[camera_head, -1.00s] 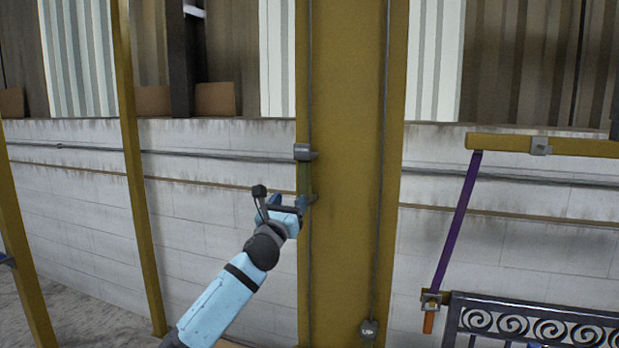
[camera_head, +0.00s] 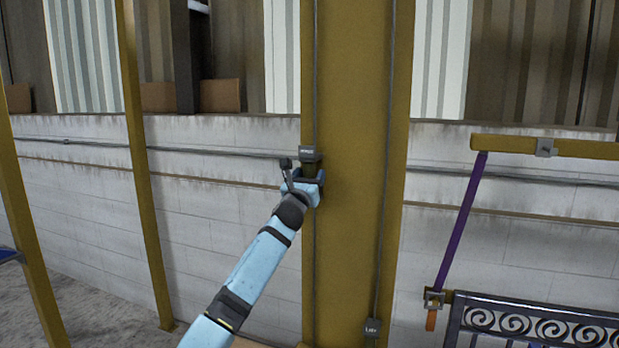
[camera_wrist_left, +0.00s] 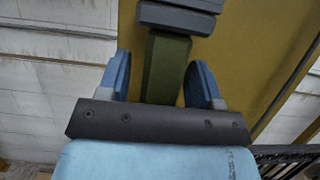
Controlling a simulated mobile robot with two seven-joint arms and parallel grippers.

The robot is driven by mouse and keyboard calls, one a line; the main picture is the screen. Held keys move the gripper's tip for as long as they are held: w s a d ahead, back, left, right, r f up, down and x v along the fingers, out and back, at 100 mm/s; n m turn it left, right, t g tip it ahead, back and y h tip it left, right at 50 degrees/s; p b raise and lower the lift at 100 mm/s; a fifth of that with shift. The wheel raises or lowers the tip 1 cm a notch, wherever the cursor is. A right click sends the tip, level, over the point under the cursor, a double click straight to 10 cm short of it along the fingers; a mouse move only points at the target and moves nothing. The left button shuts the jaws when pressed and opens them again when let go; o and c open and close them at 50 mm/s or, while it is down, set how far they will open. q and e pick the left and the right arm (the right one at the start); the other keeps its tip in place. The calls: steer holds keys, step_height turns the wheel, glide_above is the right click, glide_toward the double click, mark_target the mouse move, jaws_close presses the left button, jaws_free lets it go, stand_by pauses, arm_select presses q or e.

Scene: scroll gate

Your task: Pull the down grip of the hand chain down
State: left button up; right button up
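The down grip (camera_head: 308,154) is a grey block with a green handle below it, on the left chain (camera_head: 316,60) in front of the ochre post. In the left wrist view the green handle (camera_wrist_left: 166,68) hangs between my two blue fingers, with the grey block (camera_wrist_left: 178,16) above them. My left gripper (camera_head: 309,178) is at the handle, just below the block, and mostly hides the handle in the head view. Its fingers (camera_wrist_left: 162,80) are open, with a gap visible on each side of the handle. My right gripper is not in view.
The wide ochre post (camera_head: 355,200) stands right behind the chains. A second chain at its right ends in a grey grip (camera_head: 371,328) low down, its lettering hard to read. A purple bar (camera_head: 461,220) and dark scroll gate (camera_head: 540,318) are at the right.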

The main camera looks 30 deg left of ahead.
arm_select(q)
jaws_close()
arm_select(e)
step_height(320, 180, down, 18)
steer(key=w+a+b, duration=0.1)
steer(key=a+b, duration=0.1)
steer(key=b, duration=2.3)
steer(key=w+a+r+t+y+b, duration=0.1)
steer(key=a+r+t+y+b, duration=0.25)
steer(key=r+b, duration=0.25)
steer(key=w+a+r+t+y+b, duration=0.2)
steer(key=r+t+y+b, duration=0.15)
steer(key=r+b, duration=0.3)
arm_select(q)
step_height(320, 180, down, 52)
steer(key=b, duration=0.6)
steer(key=shift+f, duration=0.25)
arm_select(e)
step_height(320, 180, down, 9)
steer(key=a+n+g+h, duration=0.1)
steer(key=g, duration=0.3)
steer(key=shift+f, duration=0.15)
arm_select(q)
steer(key=shift+d+f, duration=0.1)
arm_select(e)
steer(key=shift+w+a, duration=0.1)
